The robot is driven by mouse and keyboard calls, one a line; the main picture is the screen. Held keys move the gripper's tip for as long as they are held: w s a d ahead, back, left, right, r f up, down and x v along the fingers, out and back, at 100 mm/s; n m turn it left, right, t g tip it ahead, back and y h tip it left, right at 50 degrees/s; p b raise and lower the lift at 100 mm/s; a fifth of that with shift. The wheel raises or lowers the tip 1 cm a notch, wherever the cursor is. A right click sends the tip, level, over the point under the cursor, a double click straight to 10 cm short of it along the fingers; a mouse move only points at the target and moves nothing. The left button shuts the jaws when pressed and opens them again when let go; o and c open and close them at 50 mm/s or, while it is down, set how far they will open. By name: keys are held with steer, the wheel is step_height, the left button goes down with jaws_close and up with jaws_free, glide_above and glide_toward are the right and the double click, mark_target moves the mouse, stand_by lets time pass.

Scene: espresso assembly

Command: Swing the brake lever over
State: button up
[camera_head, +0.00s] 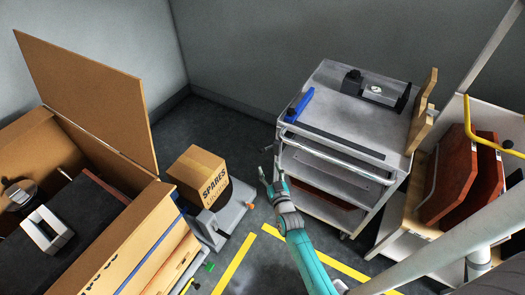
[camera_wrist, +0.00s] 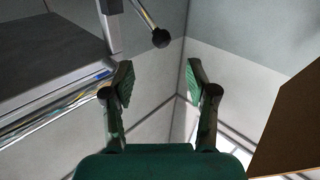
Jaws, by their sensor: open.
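The brake lever (camera_wrist: 147,17) is a thin metal rod with a black ball knob (camera_wrist: 160,39) at the top of the wrist view, beside a grey post. In the head view a small dark end (camera_head: 267,149) sticks out left of the cart (camera_head: 328,148); it looks like the same knob, but is too small to be sure. My gripper (camera_head: 271,176) is low beside the cart's front left corner. In the wrist view my gripper (camera_wrist: 158,83) is open and empty, its two green-padded fingers apart. The knob appears beyond the fingertips, between them in line, not touched.
The cart carries a blue handle-like part (camera_head: 299,105) and a gauge fixture (camera_head: 377,91). A SPARES box (camera_head: 199,173) sits on a grey platform (camera_head: 232,212) to the left. A large cardboard crate (camera_head: 150,215) stands further left. Yellow floor lines (camera_head: 236,262) run below my gripper.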

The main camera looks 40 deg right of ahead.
mark_target(263, 153)
steer(key=x, duration=1)
steer(key=shift+w, duration=0.15)
jaws_close()
